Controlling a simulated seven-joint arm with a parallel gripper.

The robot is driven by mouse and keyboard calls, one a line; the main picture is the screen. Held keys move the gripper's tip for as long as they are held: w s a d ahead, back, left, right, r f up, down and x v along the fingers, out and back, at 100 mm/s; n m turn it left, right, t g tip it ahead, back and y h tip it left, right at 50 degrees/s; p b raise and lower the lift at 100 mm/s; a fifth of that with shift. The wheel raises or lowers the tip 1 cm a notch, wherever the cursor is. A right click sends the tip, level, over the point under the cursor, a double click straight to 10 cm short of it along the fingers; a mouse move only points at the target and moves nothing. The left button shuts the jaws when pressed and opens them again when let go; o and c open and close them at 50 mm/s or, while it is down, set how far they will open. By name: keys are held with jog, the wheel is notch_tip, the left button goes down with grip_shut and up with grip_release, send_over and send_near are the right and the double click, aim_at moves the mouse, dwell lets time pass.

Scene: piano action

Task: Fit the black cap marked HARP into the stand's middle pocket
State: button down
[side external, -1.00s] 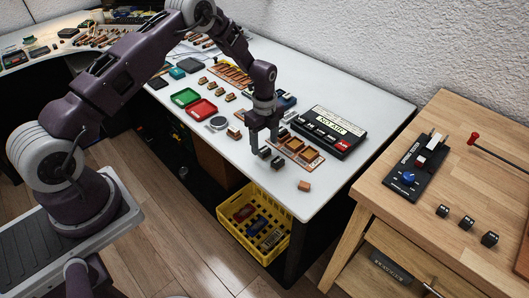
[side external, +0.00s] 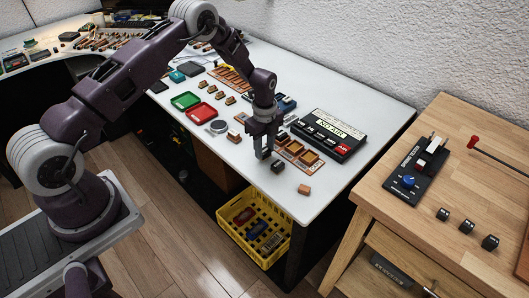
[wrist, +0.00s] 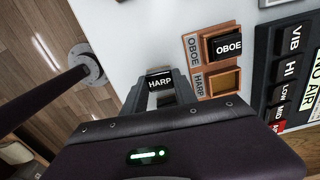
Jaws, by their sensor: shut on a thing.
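The black cap marked HARP (wrist: 160,83) sits between the fingers of my gripper (wrist: 163,95) in the wrist view, its lettering upright and facing the camera. My gripper (side external: 264,152) is shut on it, over the table in front of the stand. The copper-coloured stand (side external: 320,163) lies right of the fingers. In the wrist view, its pocket labelled HARP (wrist: 225,84) is empty and right of the held cap. The pocket labelled OBOE above it holds a black OBOE cap (wrist: 228,47). The stand's third pocket is hidden behind my gripper body in the wrist view.
The black NO AIR box (side external: 330,135) is behind the stand. Red (side external: 202,112) and green (side external: 186,100) trays are to the left. A yellow crate (side external: 240,220) stands below.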

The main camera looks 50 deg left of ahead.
aim_at(265, 150)
notch_tip(265, 150, up, 8)
jog(key=shift+w+f, duration=0.1)
jog(key=w+d+f, duration=0.1)
jog(key=w+d, duration=0.3)
jog(key=w, duration=0.6)
jog(key=shift+n, duration=0.4)
jog(key=shift+s+d+f, duration=0.15)
jog(key=shift+f, duration=2.5)
jog(key=shift+f, duration=0.4)
jog(key=c, duration=0.9)
grip_release()
jog(key=shift+r, duration=0.1)
